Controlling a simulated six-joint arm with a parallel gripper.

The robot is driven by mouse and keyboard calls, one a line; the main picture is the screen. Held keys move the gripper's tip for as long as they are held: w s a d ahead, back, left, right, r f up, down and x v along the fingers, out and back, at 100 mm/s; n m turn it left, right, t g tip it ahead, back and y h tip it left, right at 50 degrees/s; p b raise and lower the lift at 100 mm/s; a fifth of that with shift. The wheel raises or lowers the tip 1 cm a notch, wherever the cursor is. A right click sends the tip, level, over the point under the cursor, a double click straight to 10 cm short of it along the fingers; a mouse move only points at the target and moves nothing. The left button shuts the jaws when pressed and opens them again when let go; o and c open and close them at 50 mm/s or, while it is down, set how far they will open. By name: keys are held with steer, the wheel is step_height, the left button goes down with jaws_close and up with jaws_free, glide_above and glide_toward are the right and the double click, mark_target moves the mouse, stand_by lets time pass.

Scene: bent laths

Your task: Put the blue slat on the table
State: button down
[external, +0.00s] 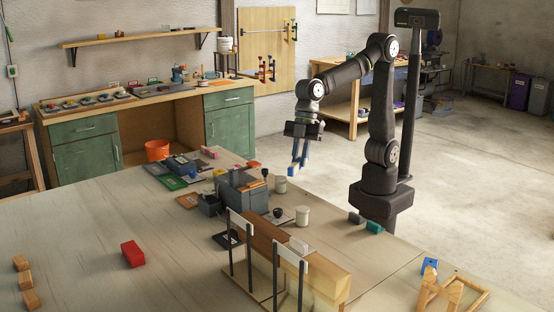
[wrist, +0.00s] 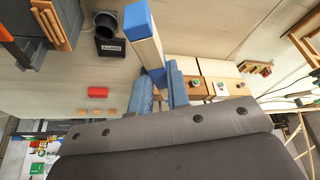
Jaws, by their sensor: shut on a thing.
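My gripper (external: 299,160) hangs in the air above the far right part of the table (external: 80,230), pointing down. In the wrist view my gripper (wrist: 161,88) has its fingers shut on the blue slat (wrist: 141,24), a pale wooden lath with a blue end and blue edge. The slat is tilted and sticks out away from the fingers; its gripped part is partly hidden between them. In the external view the slat is small and hard to tell from the fingers. It appears clear of the table.
A grey box (external: 242,192) and white jars stand below and left of my gripper. A wooden beam between white-topped posts (external: 290,251) stands at the front. A red block (external: 132,253) and several wooden blocks (external: 24,281) lie at left. The left tabletop has wide free room.

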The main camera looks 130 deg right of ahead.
steer(key=s+a+n+y, duration=0.1)
steer(key=s+a+n, duration=0.3)
steer(key=a, duration=0.5)
glide_above(350, 255)
steer(key=s+d, duration=0.1)
steer(key=shift+g, duration=0.4)
step_height(350, 255, down, 18)
steer(key=shift+f, duration=2)
steer(key=shift+f, duration=0.1)
steer(key=c, duration=1.8)
jaws_free()
steer(key=shift+f, duration=0.1)
steer(key=o, duration=0.4)
steer(key=v, duration=1.2)
